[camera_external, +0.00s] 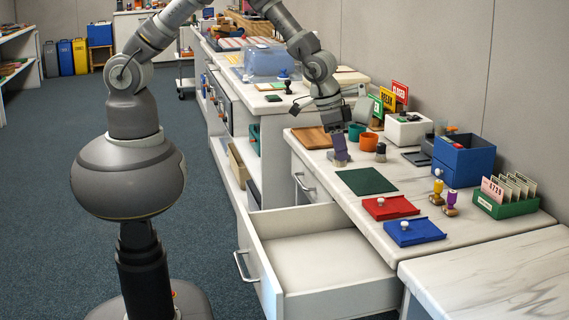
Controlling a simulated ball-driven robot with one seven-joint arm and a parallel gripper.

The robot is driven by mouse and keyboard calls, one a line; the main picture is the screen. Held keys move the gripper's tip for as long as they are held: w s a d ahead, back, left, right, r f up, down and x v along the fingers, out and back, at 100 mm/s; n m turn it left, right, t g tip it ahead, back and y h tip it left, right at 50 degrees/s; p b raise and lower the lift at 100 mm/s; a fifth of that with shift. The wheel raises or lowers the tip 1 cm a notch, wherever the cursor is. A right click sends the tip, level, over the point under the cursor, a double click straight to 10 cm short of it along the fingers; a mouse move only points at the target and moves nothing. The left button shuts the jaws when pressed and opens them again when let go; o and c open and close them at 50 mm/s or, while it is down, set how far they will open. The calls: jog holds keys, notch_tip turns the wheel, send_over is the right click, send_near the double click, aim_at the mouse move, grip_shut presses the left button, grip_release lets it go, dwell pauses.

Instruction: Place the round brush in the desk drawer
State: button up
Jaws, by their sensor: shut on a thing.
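My gripper (340,148) is low over the desk top, at the left edge of the desk. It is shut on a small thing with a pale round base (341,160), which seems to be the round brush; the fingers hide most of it. I cannot tell whether its base touches the desk. The desk drawer (318,247) is pulled far out below and in front of the gripper. Its visible floor is bare.
A green mat (366,181), a red tray (390,207) and a blue tray (414,232) lie along the desk's front. A dark small item (381,152) and an orange cup (368,141) stand right of my gripper. A blue box (463,160) stands further right.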

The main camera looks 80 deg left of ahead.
jog(key=s+d+m+h+b, duration=0.1)
jog(key=s+d+m, duration=0.1)
jog(key=s+d, duration=0.5)
jog(key=s+d+m, duration=0.3)
jog(key=s+d, duration=0.1)
jog(key=d, duration=0.8)
jog(key=shift+g, duration=0.3)
jog(key=f+b, duration=0.1)
jog(key=f, duration=0.7)
jog(key=f+b, duration=0.2)
jog(key=f, duration=0.7)
jog(key=f+b, duration=0.1)
jog(key=f, duration=0.8)
jog(key=shift+w+a+f+b, duration=0.2)
jog(key=shift+a+b, duration=0.1)
jog(key=shift+b, duration=0.1)
jog(key=shift+r, duration=0.15)
jog(key=o, duration=0.6)
jog(key=shift+f, duration=0.2)
jog(key=o, duration=0.4)
jog(key=shift+r, duration=0.15)
